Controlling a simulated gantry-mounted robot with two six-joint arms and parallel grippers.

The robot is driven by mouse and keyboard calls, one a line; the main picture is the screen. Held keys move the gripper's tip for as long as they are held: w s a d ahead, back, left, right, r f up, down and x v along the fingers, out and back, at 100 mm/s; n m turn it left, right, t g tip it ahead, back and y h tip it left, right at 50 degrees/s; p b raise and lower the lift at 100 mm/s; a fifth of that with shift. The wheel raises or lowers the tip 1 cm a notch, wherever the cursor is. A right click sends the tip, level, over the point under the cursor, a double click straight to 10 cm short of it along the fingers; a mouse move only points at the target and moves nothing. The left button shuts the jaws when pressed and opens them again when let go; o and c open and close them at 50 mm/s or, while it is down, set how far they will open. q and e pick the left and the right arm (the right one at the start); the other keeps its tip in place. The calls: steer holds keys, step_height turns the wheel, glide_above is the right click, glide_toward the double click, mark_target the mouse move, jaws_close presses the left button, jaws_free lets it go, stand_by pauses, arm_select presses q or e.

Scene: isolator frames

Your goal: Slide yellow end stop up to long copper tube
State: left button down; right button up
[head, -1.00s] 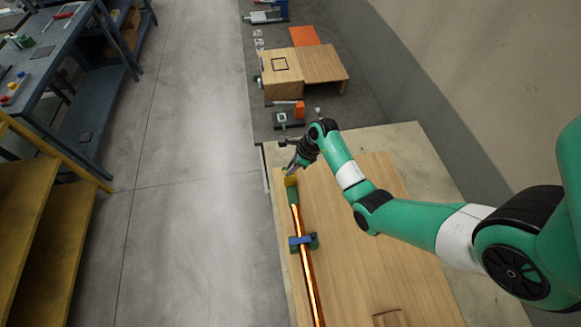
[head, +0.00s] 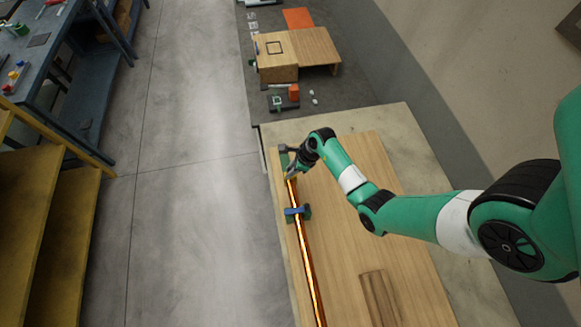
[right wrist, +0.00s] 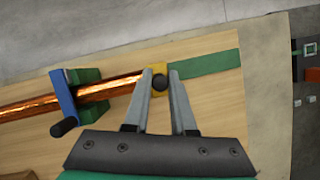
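The long copper tube (head: 305,250) lies along the left edge of the wooden board and passes through a blue clamp (head: 294,211) on a green block. It also shows in the right wrist view (right wrist: 108,89). The yellow end stop (right wrist: 157,68), with a black knob, sits on a green rail (right wrist: 208,63) by the tube's end. My right gripper (right wrist: 160,73) has its fingers apart, one on each side of the stop. The left finger covers the spot between tube and stop, so contact there is hidden. In the head view my right gripper (head: 290,174) hides most of the stop.
The wooden board (head: 345,230) is mostly clear to the right of the tube. A wooden block (head: 380,297) lies on it near the bottom. Beyond the bench are a small wooden table (head: 312,46) and some small devices. Open floor lies left.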

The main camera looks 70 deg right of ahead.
steer(key=o, duration=0.5)
steer(key=shift+c, duration=0.2)
steer(key=p+v, duration=0.3)
steer(key=v, duration=0.8)
steer(key=shift+s+r, duration=0.2)
steer(key=shift+r, duration=0.1)
steer(key=shift+w, duration=0.1)
